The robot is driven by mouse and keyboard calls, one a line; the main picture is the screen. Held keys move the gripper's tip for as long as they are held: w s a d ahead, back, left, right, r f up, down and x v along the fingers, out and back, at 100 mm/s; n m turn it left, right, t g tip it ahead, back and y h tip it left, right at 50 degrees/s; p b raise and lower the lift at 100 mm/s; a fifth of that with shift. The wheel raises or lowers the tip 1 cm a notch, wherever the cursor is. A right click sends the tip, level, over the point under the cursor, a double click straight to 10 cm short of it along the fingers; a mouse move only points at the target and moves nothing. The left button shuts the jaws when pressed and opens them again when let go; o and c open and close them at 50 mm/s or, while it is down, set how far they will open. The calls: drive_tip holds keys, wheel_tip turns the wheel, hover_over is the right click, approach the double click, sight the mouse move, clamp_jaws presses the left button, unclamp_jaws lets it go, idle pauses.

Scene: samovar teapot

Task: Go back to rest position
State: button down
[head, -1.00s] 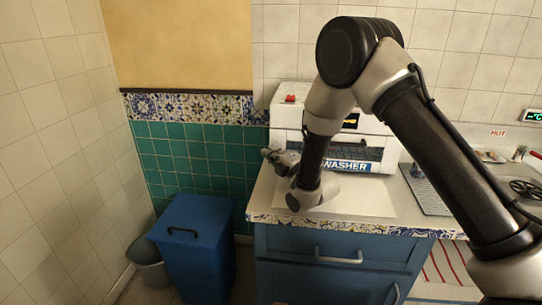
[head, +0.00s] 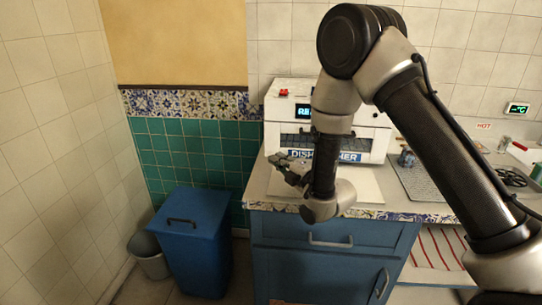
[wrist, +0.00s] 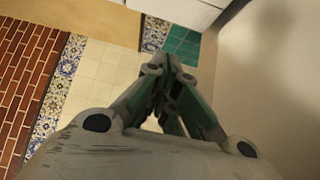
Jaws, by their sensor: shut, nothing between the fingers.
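My gripper (head: 284,161) is at the left end of my arm, in front of the dishwasher and over the left part of the counter. Its fingers point to the left and away from the wrist. In the wrist view my gripper (wrist: 168,66) has its green-sided fingers brought together at the tips, with nothing between them. The white dishwasher (head: 282,112) stands on the counter behind my arm, which covers part of its front and lettering. Its display shows cyan text, partly hidden.
The blue cabinet (head: 285,232) carries the counter with a tiled edge. A blue lidded bin (head: 190,250) and a grey bucket (head: 150,262) stand on the floor to its left. A grey mat (head: 425,185) lies on the counter at right. Space above the bin is clear.

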drive_tip(key=shift+v, duration=0.85)
drive_tip(key=w+d+r+m+h, duration=0.4)
drive_tip(key=d+r+m, duration=0.2)
drive_tip(key=d+r, duration=0.25)
drive_tip(key=s+d+r+m+g+h, duration=0.1)
drive_tip(key=s+d+r+m+h, duration=0.15)
drive_tip(key=d, duration=0.45)
drive_tip(key=s+d+r+m+g+h, duration=0.1)
drive_tip(key=s+d+r+m+h, duration=0.2)
drive_tip(key=d, duration=0.4)
drive_tip(key=s+d+r+m+g+h, duration=0.1)
drive_tip(key=s+d+m, duration=0.4)
drive_tip(key=s, duration=0.5)
drive_tip(key=s+d+r+m+g, duration=0.2)
drive_tip(key=s+d+m, duration=0.3)
drive_tip(key=s, duration=0.5)
drive_tip(key=s+d+r+m+g+h, duration=0.1)
drive_tip(key=s+d+r+m+g, duration=0.1)
drive_tip(key=s+d+m+g, duration=0.2)
drive_tip(key=s+d+m, duration=0.1)
drive_tip(key=s+d, duration=0.2)
drive_tip(key=s, duration=0.3)
drive_tip(key=shift+s+h, duration=0.35)
drive_tip(key=shift+s, duration=0.05)
